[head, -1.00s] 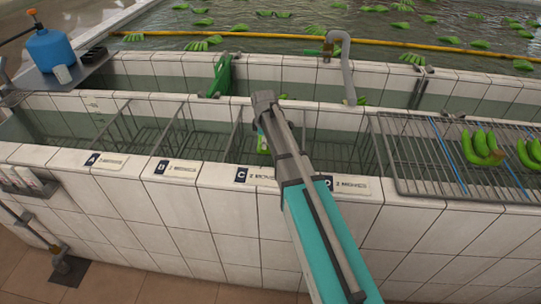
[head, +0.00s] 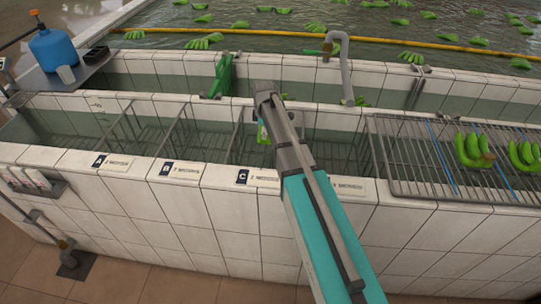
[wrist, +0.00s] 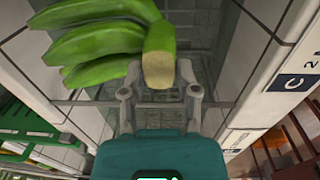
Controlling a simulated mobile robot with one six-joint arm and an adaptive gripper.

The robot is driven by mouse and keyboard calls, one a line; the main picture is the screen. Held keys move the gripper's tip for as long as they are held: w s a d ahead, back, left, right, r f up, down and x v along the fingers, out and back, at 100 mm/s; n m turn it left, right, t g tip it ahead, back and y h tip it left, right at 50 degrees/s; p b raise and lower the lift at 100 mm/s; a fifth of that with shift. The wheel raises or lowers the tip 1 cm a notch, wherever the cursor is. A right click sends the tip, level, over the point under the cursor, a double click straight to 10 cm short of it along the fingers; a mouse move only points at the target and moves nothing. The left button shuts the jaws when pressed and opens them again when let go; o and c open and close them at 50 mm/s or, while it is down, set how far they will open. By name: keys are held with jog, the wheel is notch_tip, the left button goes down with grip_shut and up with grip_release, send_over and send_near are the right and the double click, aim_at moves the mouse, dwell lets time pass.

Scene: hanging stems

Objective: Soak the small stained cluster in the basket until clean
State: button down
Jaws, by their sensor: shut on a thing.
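In the wrist view my gripper (wrist: 161,88) is shut on the pale cut stem of a green banana cluster (wrist: 100,45), whose several fingers spread to the left. No clear stain shows on the side facing the camera. A wire basket section (head: 210,142) lies in the trough there; whether the cluster touches the water cannot be told.
The tiled front wall (head: 130,205) carries labels A (head: 100,160) and B (head: 165,168); label D is partly behind my arm. A wire rack (head: 405,165) at right holds banana clusters (head: 473,152). A blue jug (head: 52,48) stands back left; a grey pipe (head: 345,65) rises behind.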

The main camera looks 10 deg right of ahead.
notch_tip(320, 180, up, 13)
jog(key=p, duration=1.2)
dwell(0.6)
jog(key=shift+f, duration=0.1)
jog(key=shift+f, duration=0.15)
